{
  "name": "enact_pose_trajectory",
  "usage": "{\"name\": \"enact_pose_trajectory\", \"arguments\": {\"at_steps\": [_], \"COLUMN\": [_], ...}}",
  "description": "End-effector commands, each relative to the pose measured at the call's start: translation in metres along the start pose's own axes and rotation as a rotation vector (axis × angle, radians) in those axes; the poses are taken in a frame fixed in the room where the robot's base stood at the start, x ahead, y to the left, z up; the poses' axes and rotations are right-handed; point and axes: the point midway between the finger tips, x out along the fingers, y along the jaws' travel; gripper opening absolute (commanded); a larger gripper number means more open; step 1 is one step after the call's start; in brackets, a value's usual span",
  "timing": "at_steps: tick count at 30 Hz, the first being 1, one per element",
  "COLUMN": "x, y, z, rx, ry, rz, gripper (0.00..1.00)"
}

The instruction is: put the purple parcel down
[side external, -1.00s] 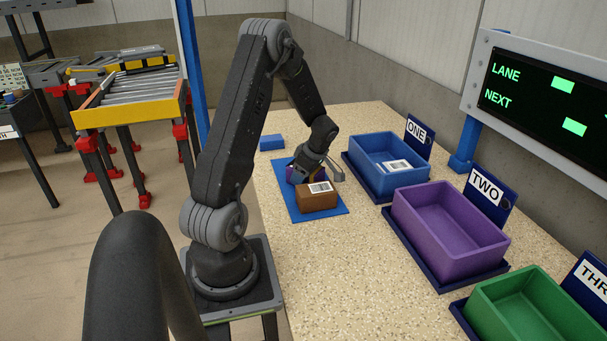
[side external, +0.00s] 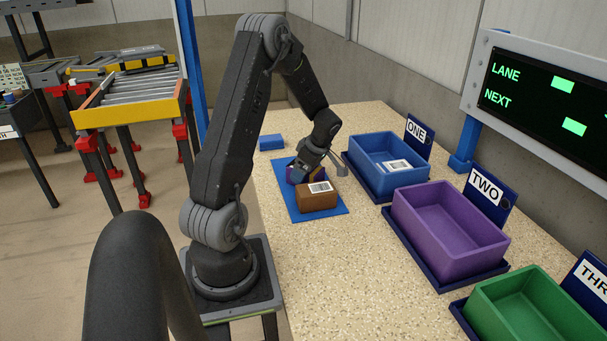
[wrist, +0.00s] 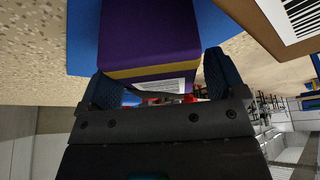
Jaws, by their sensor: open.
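The purple parcel (side external: 292,175) rests on the blue mat (side external: 309,213), behind the brown parcel and partly hidden by my gripper. In the wrist view the purple parcel (wrist: 150,30) fills the top middle, with a yellow band and part of a white label. My gripper (side external: 308,174) is open, just above the purple parcel. In the wrist view the two blue fingertips of my gripper (wrist: 163,80) stand apart at the parcel's near end. I cannot tell whether they touch it.
A brown parcel (side external: 317,202) with a barcode label sits close by on the mat. A blue block (side external: 271,142) lies behind. Blue (side external: 372,157), purple (side external: 452,262) and green (side external: 500,315) bins stand to the right. The table's front area is clear.

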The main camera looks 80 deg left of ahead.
Motion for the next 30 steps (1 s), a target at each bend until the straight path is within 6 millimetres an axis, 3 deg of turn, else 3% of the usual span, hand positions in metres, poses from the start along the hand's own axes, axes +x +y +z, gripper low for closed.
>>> {"name": "enact_pose_trajectory", "arguments": {"at_steps": [9,20,25,30], "x": [-0.068,-0.114,-0.173,-0.234], "y": [0.001,-0.006,-0.044,-0.117], "z": [0.0,0.008,0.048,0.092], "rx": [0.0,0.068,0.438,0.989], "ry": [0.0,-0.013,-0.071,-0.108], "rz": [0.005,0.027,0.165,0.387], "gripper": [0.89,0.89,0.89,0.89]}}
